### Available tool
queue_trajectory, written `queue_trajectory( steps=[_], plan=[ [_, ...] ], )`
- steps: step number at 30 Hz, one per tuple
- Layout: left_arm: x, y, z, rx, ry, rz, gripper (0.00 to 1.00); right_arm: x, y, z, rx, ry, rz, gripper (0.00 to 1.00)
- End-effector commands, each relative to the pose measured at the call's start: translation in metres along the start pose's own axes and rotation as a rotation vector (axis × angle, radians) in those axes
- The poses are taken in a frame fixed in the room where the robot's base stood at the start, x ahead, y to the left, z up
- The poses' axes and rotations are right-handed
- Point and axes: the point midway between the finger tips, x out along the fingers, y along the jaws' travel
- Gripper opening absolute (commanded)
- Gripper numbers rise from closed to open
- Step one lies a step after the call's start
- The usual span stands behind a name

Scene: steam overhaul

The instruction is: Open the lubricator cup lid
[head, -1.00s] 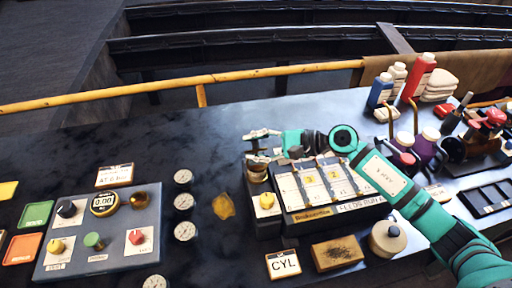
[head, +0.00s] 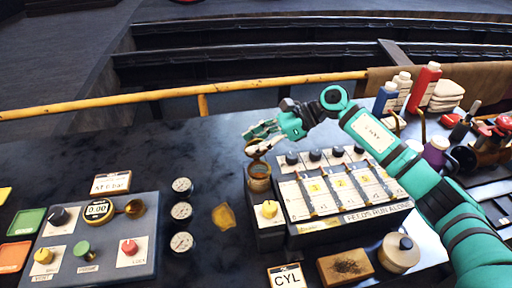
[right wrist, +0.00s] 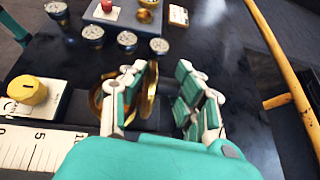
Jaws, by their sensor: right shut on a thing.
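The brass lubricator cup (head: 258,184) stands at the left end of the dark lubricator box, and its round mouth shows in the head view. The brass lid (right wrist: 150,90) stands steeply tilted up from the cup rim (right wrist: 98,97) in the right wrist view. My right gripper (head: 262,138) is above the cup at its far side. It is shut on the lid, whose edge shows between the fingers (right wrist: 158,100), closer to the left one. The fingers partly hide the lid and cup. My left gripper is in neither view.
The lubricator box (head: 345,233) has several black knobs and numbered feed strips, with a yellow knob (head: 269,209) beside the cup. Several gauges (head: 182,212) and a control panel (head: 145,205) lie to the left. A yellow rail (head: 130,105) runs behind the bench.

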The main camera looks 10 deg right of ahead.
Motion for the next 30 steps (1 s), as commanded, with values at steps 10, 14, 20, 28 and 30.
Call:
queue_trajectory(
  steps=[10,14,20,28,30],
  plan=[
    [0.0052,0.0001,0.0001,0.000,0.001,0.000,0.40,-0.0005,-0.0040,0.0004,0.049,0.004,0.023,0.00],
    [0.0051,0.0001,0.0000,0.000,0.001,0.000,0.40,-0.0006,-0.0041,0.0005,0.050,0.004,0.023,0.00],
    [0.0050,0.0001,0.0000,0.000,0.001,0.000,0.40,-0.0007,-0.0041,0.0005,0.049,0.004,0.023,0.31],
    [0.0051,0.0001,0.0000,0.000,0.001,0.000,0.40,0.0000,-0.0033,-0.0001,0.049,0.005,0.025,0.46],
    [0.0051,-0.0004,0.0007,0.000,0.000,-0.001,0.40,0.0000,-0.0032,-0.0002,0.049,0.005,0.026,0.46]
  ],
)
